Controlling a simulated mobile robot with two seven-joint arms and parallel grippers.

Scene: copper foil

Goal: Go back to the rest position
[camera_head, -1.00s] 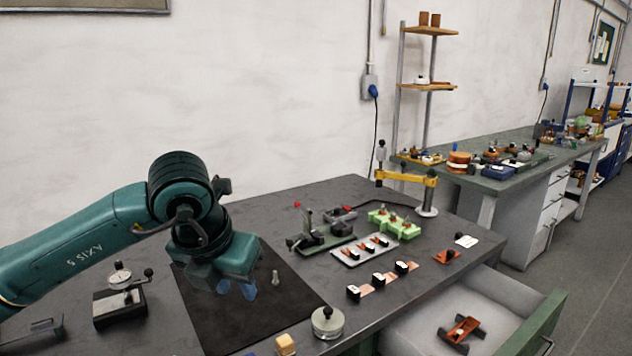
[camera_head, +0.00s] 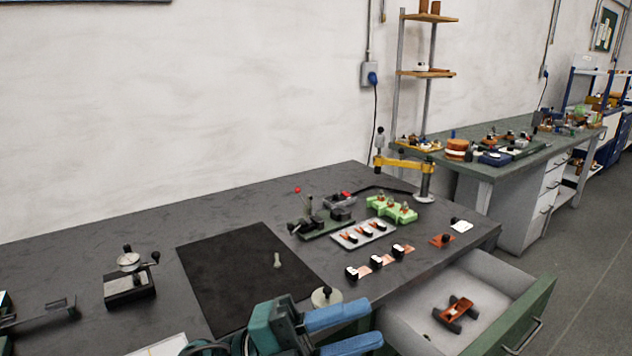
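My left gripper (camera_head: 375,322) is at the bottom centre of the head view, in front of the bench's near edge. Its two blue fingers point right with a clear gap between them, so it is open, and nothing shows between them. My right gripper is not in view. The dark bench (camera_head: 105,225) carries a black mat (camera_head: 225,262) with a small pale peg-like piece (camera_head: 277,260) on it. A round metal weight (camera_head: 326,297) stands close behind my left gripper's fingers.
An open drawer (camera_head: 400,325) at lower right holds an orange-brown piece (camera_head: 456,313). A gauge stand (camera_head: 130,283) stands left of the mat. A grey tray (camera_head: 343,242), green fixture (camera_head: 392,208) and yellow-armed post (camera_head: 405,165) are farther right. The back left of the bench is clear.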

